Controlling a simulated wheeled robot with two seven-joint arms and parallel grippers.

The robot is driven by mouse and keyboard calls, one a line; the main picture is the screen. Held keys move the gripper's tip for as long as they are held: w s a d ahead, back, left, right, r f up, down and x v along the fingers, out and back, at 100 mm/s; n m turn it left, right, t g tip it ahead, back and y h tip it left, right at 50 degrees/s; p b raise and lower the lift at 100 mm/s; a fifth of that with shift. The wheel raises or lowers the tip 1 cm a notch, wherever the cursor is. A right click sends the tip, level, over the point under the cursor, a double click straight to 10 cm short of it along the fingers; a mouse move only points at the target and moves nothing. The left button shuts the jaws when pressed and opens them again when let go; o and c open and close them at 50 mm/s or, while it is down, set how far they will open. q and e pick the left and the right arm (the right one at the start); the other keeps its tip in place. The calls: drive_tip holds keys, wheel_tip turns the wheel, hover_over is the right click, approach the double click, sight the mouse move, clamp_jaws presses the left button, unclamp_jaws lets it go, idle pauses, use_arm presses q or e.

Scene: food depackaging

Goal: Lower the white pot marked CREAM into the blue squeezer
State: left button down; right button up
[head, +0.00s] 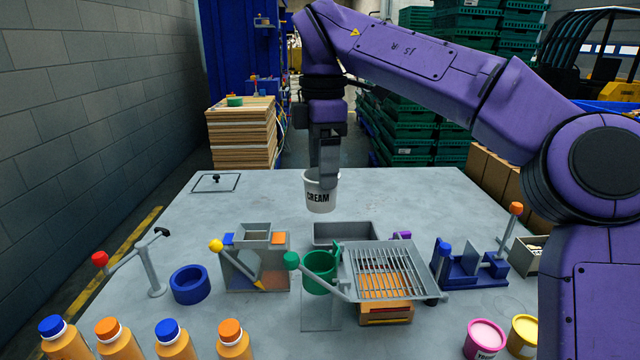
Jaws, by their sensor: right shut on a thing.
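The white pot marked CREAM (320,194) hangs upright above the table, behind the grey bin. My right gripper (328,180) points straight down and is shut on the pot at its rim. The gripper hides part of the rim, and the pot's inside cannot be made out. The blue squeezer (462,272), with upright blue plates and an orange-knobbed lever on its right, stands on the table to the right, nearer to me than the pot. No pot shows between its plates. My left gripper is not in view.
A grey grill rack (392,272), a green cup (320,272), a grey bin (345,233) and a grey box with a chute (255,262) fill the middle. A blue ring (190,286) sits left. Bottles and two pots line the front.

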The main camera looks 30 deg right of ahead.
drive_tip(key=s+d+f+b, duration=0.2)
drive_tip(key=d+f, duration=0.1)
drive_tip(key=d, duration=0.8)
drive_tip(key=s+d+f+b, duration=0.2)
drive_tip(key=s+d+f, duration=0.1)
drive_tip(key=d, duration=0.8)
drive_tip(key=s+d+f+b, duration=0.2)
drive_tip(key=d+f, duration=0.3)
drive_tip(key=d, duration=0.5)
drive_tip(key=shift+s+d+f+b, duration=0.3)
drive_tip(key=shift+s+d, duration=0.1)
drive_tip(key=shift+s, duration=0.1)
wheel_tip(320, 180, down, 8)
drive_tip(key=b, duration=0.8)
drive_tip(key=shift+f+b, duration=2.15)
drive_tip(key=shift+f, duration=0.1)
idle(0.5)
drive_tip(key=o, duration=1.5)
